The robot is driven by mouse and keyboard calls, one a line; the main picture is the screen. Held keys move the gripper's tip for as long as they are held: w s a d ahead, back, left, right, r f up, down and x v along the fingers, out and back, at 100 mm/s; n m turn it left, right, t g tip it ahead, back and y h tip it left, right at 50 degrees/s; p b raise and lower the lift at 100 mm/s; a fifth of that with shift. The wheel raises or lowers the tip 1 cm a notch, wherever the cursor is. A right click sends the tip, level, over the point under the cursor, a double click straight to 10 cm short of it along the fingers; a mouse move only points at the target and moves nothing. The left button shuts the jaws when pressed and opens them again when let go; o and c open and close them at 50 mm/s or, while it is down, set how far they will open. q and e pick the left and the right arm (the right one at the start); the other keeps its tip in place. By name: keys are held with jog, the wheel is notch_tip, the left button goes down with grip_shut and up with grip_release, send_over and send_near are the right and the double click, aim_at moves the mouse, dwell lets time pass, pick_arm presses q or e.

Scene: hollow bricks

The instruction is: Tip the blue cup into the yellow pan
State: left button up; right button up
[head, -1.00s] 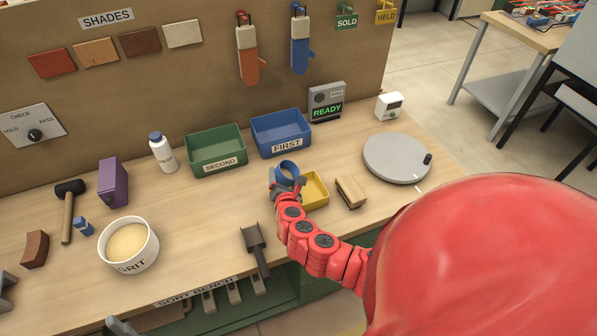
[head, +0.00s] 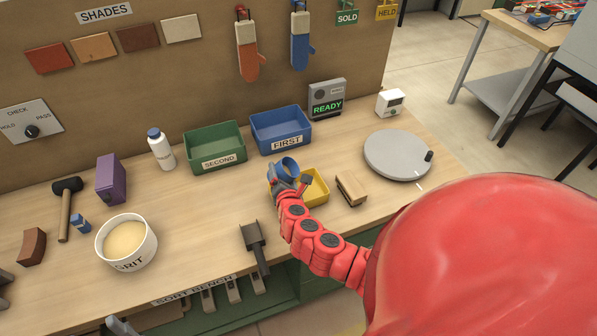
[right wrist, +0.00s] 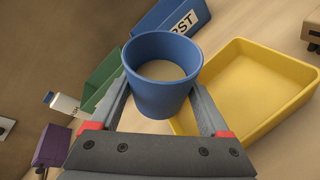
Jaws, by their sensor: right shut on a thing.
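The blue cup (head: 284,168) is held by my right gripper (head: 288,181) above the bench, near the left back corner of the yellow pan (head: 318,192). In the right wrist view the blue cup (right wrist: 155,97) sits between the two fingers of my right gripper (right wrist: 160,100). Its mouth faces the camera and pale tan material shows inside. The yellow pan (right wrist: 290,118) lies to the right of the cup in that view, and its visible floor looks bare. In the head view the gripper and cup hide part of the pan.
The blue FIRST bin (head: 300,137) and green SECOND bin (head: 215,160) stand behind the cup. A wooden block (head: 351,190) is right of the pan, beside a grey turntable (head: 397,156). A dark scoop (head: 253,240) and a white GRIT tub (head: 128,258) lie to the left.

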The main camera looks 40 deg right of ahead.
jog(key=shift+f+m+b, duration=0.2)
jog(key=shift+m+b, duration=0.1)
jog(key=shift+b, duration=0.25)
jog(key=shift+m+t+b, duration=0.3)
jog(key=shift+b, duration=0.1)
jog(key=shift+r, duration=0.15)
jog(key=shift+f+m+y+b, duration=0.2)
jog(key=shift+m+y+b, duration=0.15)
jog(key=shift+b, duration=0.35)
jog(key=shift+m+t+b, duration=0.35)
jog(key=shift+t+b, duration=0.05)
jog(key=shift+r, duration=0.2)
